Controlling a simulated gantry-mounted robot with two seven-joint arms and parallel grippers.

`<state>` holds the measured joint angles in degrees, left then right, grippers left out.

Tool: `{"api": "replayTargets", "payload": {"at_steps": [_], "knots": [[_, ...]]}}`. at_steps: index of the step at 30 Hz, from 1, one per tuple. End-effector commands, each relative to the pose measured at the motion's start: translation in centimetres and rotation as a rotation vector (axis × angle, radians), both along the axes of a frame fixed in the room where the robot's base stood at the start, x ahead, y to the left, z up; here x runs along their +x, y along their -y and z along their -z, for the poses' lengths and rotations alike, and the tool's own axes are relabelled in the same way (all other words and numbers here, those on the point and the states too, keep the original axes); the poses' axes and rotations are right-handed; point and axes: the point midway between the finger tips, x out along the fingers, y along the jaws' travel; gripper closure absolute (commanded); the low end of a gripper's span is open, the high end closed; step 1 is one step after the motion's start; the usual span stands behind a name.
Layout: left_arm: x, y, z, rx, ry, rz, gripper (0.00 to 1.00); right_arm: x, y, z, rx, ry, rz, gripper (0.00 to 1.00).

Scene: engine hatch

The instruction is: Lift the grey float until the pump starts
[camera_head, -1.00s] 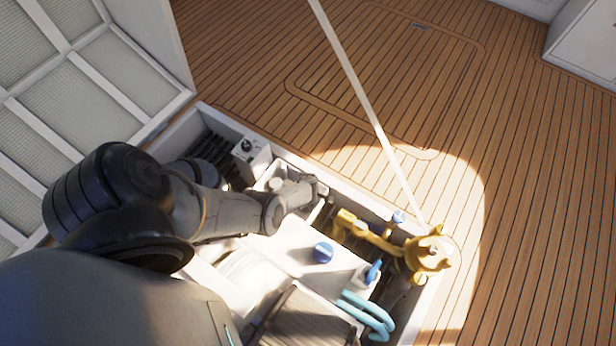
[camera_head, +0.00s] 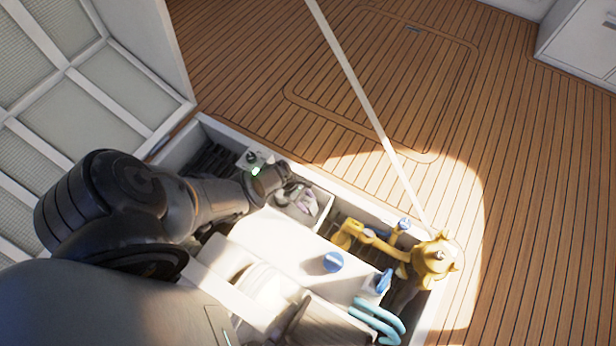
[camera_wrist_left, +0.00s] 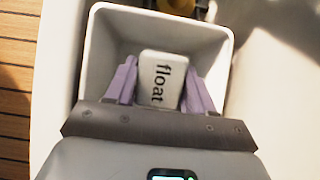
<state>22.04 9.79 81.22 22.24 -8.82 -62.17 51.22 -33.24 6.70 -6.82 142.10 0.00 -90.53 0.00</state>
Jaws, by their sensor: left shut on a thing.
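The grey float (camera_wrist_left: 162,80) is a pale block with the word "float" on it, in the left wrist view. It sits between the purple fingers of my left gripper (camera_wrist_left: 160,85), which is shut on it. The float is inside a white open-topped bin (camera_wrist_left: 90,52). How high it is above the bin floor cannot be told. In the head view my left gripper (camera_head: 298,197) reaches into the same bin (camera_head: 318,216); the float is mostly hidden there. A small green light shows beside a white box with a black knob (camera_head: 250,158); whether it is on the box or my wrist is unclear. My right gripper is not in view.
Yellow pipework (camera_head: 432,260), a blue cap (camera_head: 333,262) and light-blue hoses (camera_head: 375,322) lie in the hatch right of the bin. A pale strut (camera_head: 365,100) rises from the hatch edge. The open hatch lid (camera_head: 95,75) stands left. The wooden deck (camera_head: 540,200) is clear.

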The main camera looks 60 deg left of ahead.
Motion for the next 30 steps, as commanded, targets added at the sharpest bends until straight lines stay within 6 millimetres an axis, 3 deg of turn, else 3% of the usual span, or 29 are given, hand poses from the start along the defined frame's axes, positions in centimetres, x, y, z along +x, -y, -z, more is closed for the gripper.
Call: {"api": "replayTargets", "payload": {"at_steps": [17,18,21,30], "knots": [[-0.26,-0.25,-0.15,-0.03,0.015,-0.001,1.0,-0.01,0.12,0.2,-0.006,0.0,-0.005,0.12],[-0.26,-0.25,-0.15,-0.03,0.015,-0.001,0.41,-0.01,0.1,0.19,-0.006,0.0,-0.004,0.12],[-0.25,-0.25,-0.17,-0.03,0.015,-0.001,0.26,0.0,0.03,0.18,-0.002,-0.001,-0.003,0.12],[-0.23,-0.3,-0.26,-0.03,0.016,0.0,0.26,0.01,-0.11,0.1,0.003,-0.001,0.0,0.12]]}}
